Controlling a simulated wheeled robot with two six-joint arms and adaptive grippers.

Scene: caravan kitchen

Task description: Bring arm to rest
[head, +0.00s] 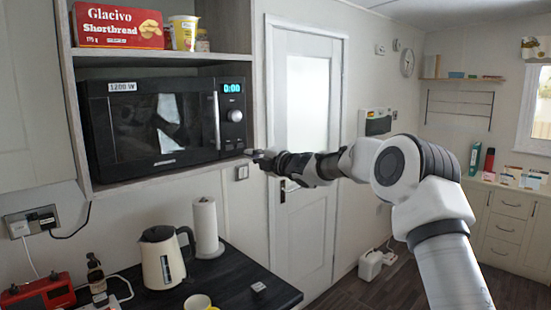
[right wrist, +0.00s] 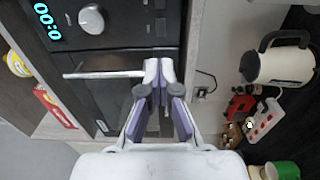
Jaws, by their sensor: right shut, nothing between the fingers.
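My right arm (head: 410,185) reaches in from the right of the head view. My right gripper (head: 252,154) is shut and empty, with its tips by the lower right corner of the microwave (head: 160,125). In the right wrist view the closed fingertips (right wrist: 158,71) appear in front of the microwave, near the end of its bar handle (right wrist: 105,75). I cannot tell whether they touch it. The microwave door looks closed and its display reads 0:00. My left gripper is not in view.
The microwave stands in a wall niche, with a red shortbread box (head: 118,27) and yellow tub (head: 184,33) on the shelf above. A white door (head: 303,150) is behind my arm.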

